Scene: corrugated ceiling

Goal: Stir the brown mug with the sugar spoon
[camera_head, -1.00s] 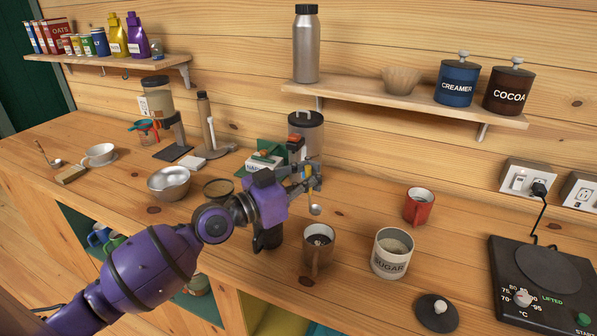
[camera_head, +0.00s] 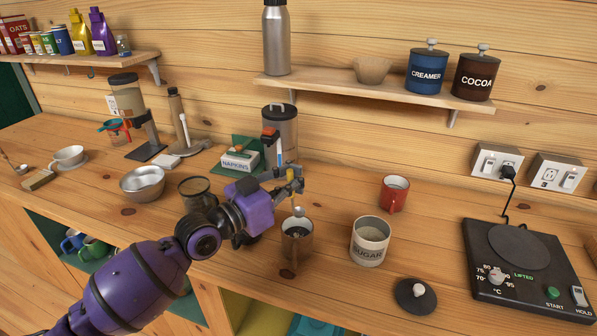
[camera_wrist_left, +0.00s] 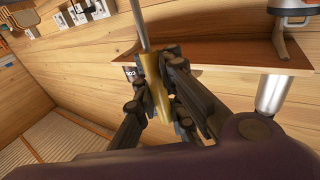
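The brown mug (camera_head: 297,252) stands upright on the counter with dark contents showing inside. My left gripper (camera_head: 291,186) is above it, shut on the sugar spoon, which hangs bowl down. The spoon's bowl (camera_head: 299,211) is at the mug's far rim in the head view; I cannot tell whether it is inside the mug or just above it. In the left wrist view, the fingers close around the spoon's yellowish handle (camera_wrist_left: 155,85). The sugar canister (camera_head: 370,243) stands open to the right of the mug. My right gripper is not in view.
A red mug (camera_head: 394,195) stands behind the sugar canister. A dark lid (camera_head: 415,295) lies in front of it. A hot plate (camera_head: 525,262) is at right.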

